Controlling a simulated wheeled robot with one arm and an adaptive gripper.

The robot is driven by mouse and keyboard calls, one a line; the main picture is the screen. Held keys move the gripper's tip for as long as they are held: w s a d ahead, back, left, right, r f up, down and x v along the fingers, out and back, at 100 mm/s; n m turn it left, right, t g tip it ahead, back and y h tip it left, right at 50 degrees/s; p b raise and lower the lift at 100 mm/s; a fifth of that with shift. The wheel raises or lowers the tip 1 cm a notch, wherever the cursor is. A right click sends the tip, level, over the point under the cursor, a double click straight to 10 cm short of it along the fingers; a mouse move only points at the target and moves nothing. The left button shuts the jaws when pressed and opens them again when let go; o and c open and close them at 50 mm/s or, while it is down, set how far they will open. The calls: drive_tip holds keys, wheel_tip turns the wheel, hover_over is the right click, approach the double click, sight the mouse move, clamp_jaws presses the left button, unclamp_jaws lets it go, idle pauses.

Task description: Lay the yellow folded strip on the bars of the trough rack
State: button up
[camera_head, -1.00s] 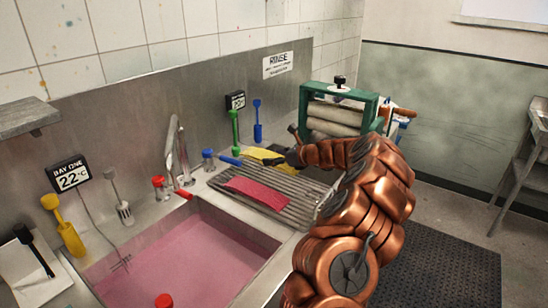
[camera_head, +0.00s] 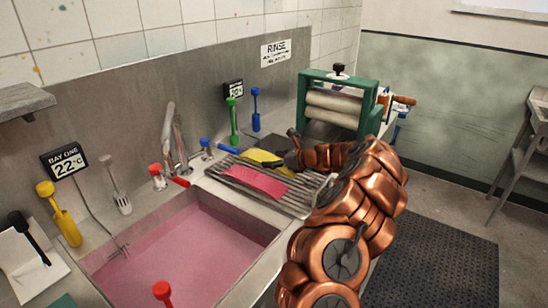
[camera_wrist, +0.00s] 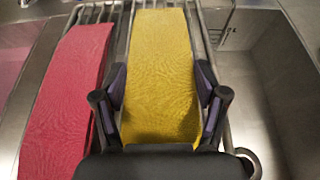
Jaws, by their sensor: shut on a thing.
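The yellow folded strip (camera_wrist: 160,60) is between the two fingers of my gripper (camera_wrist: 162,88), which is shut on it by its long sides. In the wrist view it runs lengthwise along the bars of the trough rack (camera_wrist: 118,30); I cannot tell whether its underside touches them. In the head view the yellow strip (camera_head: 262,157) shows at the rack's far side, partly hidden by my gripper (camera_head: 284,160). The rack (camera_head: 290,203) spans the steel trough. A red strip (camera_head: 257,182) lies on its bars, left of the yellow one in the wrist view (camera_wrist: 65,95).
A basin of pink liquid (camera_head: 190,250) is at the near left of the rack. A green-framed roller press (camera_head: 340,105) stands behind my gripper. Blue (camera_head: 256,110) and green (camera_head: 233,120) tools stand along the back wall. An empty steel basin (camera_wrist: 250,90) is right of the rack.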

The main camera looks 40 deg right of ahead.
drive_tip(key=shift+f, duration=0.3)
drive_tip(key=o, duration=1.2)
drive_tip(key=shift+o, duration=0.2)
drive_tip(key=v, duration=1.2)
